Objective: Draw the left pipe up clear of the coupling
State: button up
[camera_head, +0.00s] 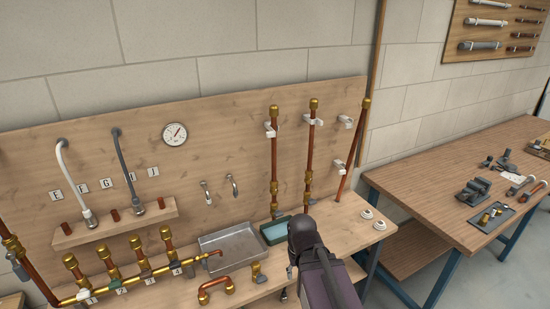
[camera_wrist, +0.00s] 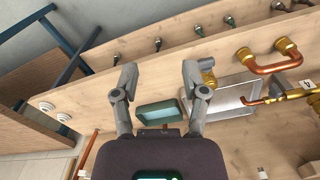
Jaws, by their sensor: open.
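The left pipe (camera_head: 274,155) is an upright copper pipe with a brass cap on top, held by a white clip on the wooden board. Its lower end meets the brass coupling (camera_head: 273,188). A second upright copper pipe (camera_head: 311,150) stands to its right, also with brass fittings. My gripper (camera_wrist: 159,73) is open and empty in the wrist view, its fingers spread above the bench. It is apart from the left pipe, which I cannot make out in the wrist view. In the head view my dark arm hides most of the gripper.
A green tray (camera_head: 275,231) and a metal tray (camera_head: 231,249) lie on the bench below the pipes. A third copper pipe (camera_head: 349,155) leans at the right. White rings (camera_head: 367,213) lie near the bench's right end. A brass manifold (camera_head: 127,284) runs at the left.

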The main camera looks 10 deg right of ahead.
jog(key=shift+o, duration=0.4)
jog(key=w+a+n+t+y+b, duration=0.1)
jog(key=w+a+n+t+y, duration=0.3)
jog(key=w, duration=0.6)
jog(key=n+t+y+b, duration=0.2)
jog(key=t+y+b, duration=0.25)
jog(key=t, duration=0.75)
send_near(274, 156)
jog(key=s+d+p, duration=0.1)
jog(key=s+d, duration=0.1)
jog(key=shift+d+f, duration=0.1)
jog(key=shift+f, duration=0.3)
jog(key=x, duration=1.4)
jog(key=shift+s, duration=0.1)
